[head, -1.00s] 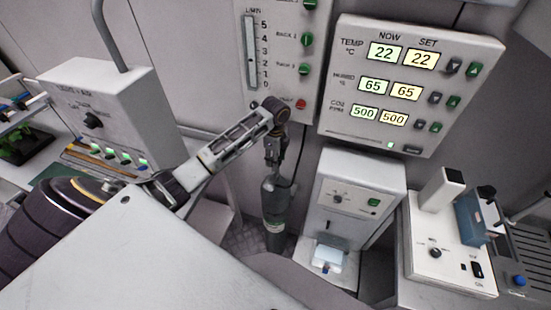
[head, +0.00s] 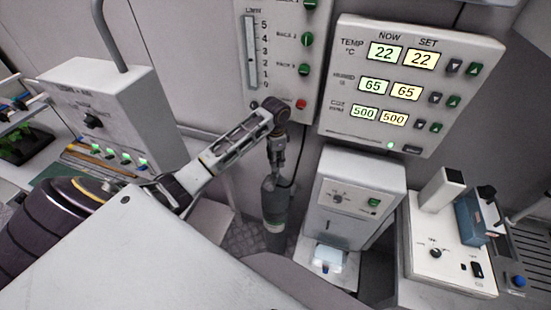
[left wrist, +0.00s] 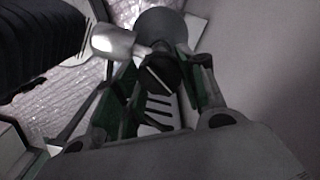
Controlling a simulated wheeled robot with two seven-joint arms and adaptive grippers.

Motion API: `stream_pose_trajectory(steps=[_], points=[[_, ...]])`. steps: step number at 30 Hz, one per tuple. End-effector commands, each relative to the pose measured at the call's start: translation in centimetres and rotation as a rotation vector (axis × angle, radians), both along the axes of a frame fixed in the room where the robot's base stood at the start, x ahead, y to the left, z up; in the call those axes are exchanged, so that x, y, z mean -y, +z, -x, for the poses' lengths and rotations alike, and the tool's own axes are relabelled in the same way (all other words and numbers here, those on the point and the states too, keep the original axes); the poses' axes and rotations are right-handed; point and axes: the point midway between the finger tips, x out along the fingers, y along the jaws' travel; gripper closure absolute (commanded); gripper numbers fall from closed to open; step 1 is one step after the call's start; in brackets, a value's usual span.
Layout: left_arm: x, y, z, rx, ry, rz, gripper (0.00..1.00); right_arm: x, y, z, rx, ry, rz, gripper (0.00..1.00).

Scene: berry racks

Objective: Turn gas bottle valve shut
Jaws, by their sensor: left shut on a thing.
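The gas bottle (head: 274,205) is a slim grey cylinder standing upright near the wall, in the middle of the head view. My left gripper (head: 275,158) points down onto its top. The left wrist view looks down along the gripper (left wrist: 158,82), with a finger on each side of a dark round valve knob (left wrist: 162,74). The fingers are shut on the knob. A pale metal fitting (left wrist: 112,41) sticks out beside it. The knob is mostly hidden by the fingers in the head view. My right gripper is out of view.
A flow panel (head: 262,75) and a climate display (head: 410,140) hang on the wall behind. A white instrument (head: 385,170) stands close to the bottle's right. A grey control box (head: 130,110) stands on the left. Bare floor shows left of the bottle.

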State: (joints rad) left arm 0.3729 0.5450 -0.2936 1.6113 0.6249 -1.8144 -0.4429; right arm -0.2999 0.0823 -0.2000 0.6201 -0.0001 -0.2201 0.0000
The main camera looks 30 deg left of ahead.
Motion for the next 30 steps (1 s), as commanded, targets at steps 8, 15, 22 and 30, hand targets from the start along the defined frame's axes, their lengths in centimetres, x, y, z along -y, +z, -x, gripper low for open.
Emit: stream_pose_trajectory(steps=[8, 15, 22, 30], points=[[0.04, 0.04, -0.03, 0.001, 0.231, 0.001, 0.84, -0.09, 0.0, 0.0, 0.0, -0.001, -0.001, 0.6], [0.02, 0.07, -0.08, 0.003, 0.435, 0.001, 0.84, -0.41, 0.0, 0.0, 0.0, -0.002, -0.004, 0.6], [0.01, 0.09, -0.06, 0.001, 0.635, 0.001, 0.84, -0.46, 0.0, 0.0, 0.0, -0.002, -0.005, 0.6], [0.07, 0.05, -0.06, 0.001, 0.876, 0.003, 0.84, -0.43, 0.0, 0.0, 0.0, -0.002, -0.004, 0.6]])
